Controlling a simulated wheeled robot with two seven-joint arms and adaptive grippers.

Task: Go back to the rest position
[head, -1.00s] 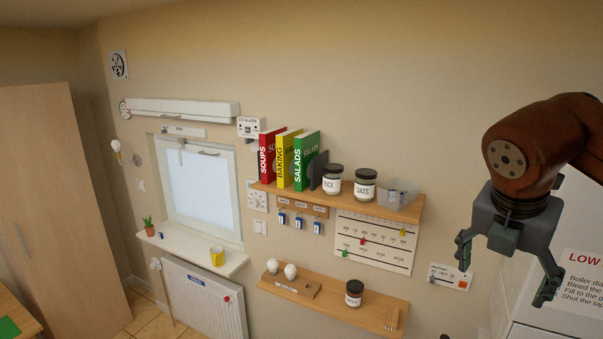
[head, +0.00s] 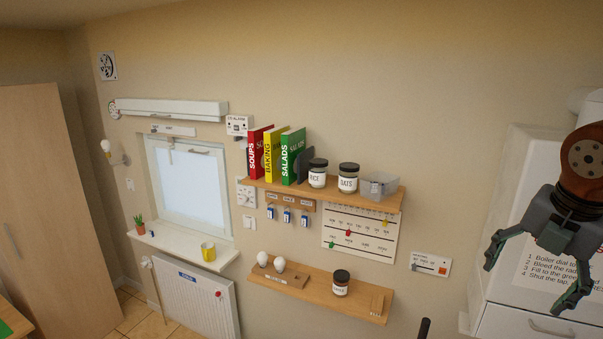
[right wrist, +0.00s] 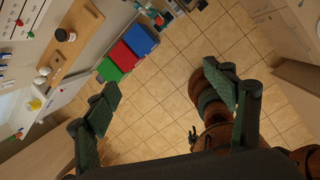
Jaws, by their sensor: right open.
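My right gripper (head: 535,272) is open and empty at the right of the head view, in front of the white boiler cabinet. Its two green-padded fingers are spread wide with nothing between them. In the right wrist view the gripper (right wrist: 165,108) is also open, with tiled floor beyond it. The gripper appears apart from the shelves and the wall. My left gripper is not in the head view.
An upper shelf (head: 330,190) holds books, jars and a clear bin. A lower shelf (head: 318,293) holds bulbs and a jar. A white boiler cabinet (head: 515,185) stands at the right. A window (head: 187,185) with a sill is at the left.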

